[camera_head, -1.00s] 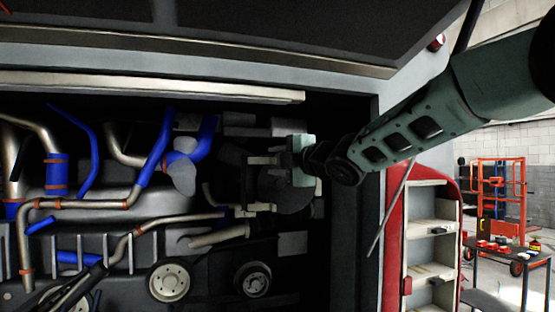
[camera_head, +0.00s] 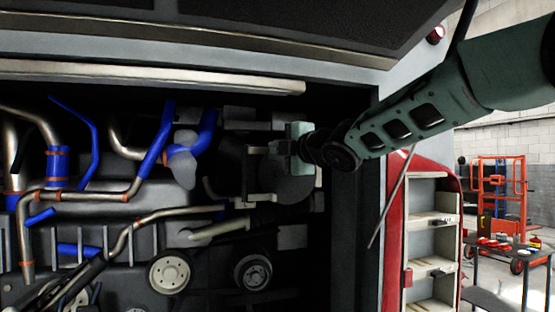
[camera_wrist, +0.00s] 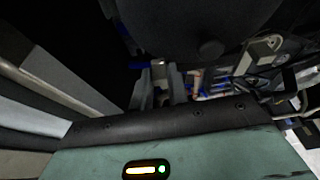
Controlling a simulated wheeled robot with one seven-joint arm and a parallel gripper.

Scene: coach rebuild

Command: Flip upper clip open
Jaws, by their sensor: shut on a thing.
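A dark round canister (camera_head: 290,185) sits at the right of the open engine bay. My gripper (camera_head: 260,149) reaches in from the right at the canister's upper part. In the wrist view my gripper's two fingers (camera_wrist: 161,92) are closed around a small pale piece, the upper clip (camera_wrist: 160,70). The fingers hide most of the clip, and I cannot tell how far it is tilted. A second pale clip or bracket (camera_head: 262,199) shows lower on the canister in the head view. The canister's dark underside (camera_wrist: 200,25) fills the top of the wrist view.
Blue and metal pipes (camera_head: 155,150) and pulleys (camera_head: 170,272) crowd the bay to the left. A pale rail (camera_head: 150,82) runs above the gripper. The bay's dark right wall stands close to my wrist. A red shelf cabinet (camera_head: 430,230) stands outside on the right.

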